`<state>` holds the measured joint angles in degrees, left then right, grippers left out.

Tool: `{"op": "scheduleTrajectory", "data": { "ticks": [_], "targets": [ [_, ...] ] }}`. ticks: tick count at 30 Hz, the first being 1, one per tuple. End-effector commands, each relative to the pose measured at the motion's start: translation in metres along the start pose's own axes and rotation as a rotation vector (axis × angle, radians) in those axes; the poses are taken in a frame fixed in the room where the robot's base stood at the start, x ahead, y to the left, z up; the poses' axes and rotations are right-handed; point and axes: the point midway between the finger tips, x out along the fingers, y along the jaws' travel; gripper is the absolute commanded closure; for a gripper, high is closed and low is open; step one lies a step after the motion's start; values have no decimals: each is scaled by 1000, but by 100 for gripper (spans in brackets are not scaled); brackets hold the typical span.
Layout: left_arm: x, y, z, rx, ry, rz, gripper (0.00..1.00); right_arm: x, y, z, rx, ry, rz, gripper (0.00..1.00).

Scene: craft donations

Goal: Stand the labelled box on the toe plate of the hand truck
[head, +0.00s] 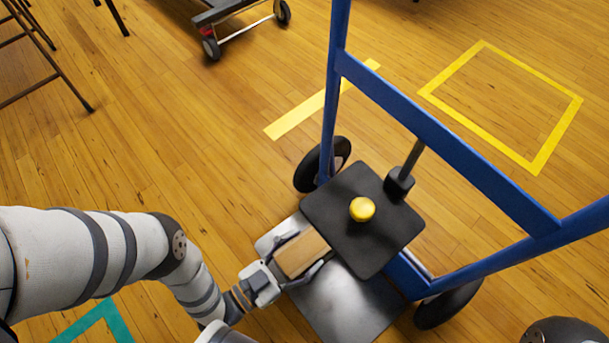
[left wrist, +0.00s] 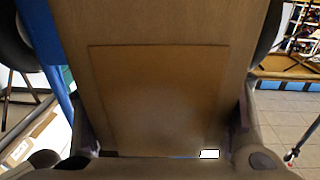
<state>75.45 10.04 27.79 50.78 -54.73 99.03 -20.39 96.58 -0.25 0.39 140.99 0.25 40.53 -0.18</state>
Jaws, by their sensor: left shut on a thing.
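The brown box (head: 302,254) is in my left gripper (head: 292,262), which is shut on it with a finger on each side. In the head view the box is over the grey metal toe plate (head: 350,305) of the blue hand truck (head: 450,145). I cannot tell whether its base touches the plate. In the left wrist view the brown box (left wrist: 160,90) fills the middle, with a small white patch (left wrist: 209,154) low on it. The label cannot be read. My right gripper is not in view.
A black square plate with a yellow knob (head: 362,209) is close beside the box, over part of the toe plate. Black wheels (head: 322,164) flank the truck. A wheeled cart (head: 230,22) stands behind. A yellow taped square (head: 562,134) marks open floor at right.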

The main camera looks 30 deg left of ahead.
Motion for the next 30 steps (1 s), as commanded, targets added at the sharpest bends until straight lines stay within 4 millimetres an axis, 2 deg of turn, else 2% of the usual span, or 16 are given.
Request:
{"op": "scheduleTrajectory", "data": {
  "ticks": [8, 9, 12, 24, 26, 30],
  "targets": [
    [0, 0, 2, -1, 2, 0, 78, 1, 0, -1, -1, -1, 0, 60],
    [0, 0, 3, -1, 0, 0, 34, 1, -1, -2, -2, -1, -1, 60],
    [0, 0, 2, -1, 0, 0, 12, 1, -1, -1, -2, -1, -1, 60],
    [0, 0, -4, 0, 1, 0, 10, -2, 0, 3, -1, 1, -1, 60],
    [-11, 0, -2, -1, -2, 0, 10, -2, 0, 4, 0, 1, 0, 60],
    [-49, 0, -3, -1, -3, 1, 10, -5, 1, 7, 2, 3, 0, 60]
  ]
}}
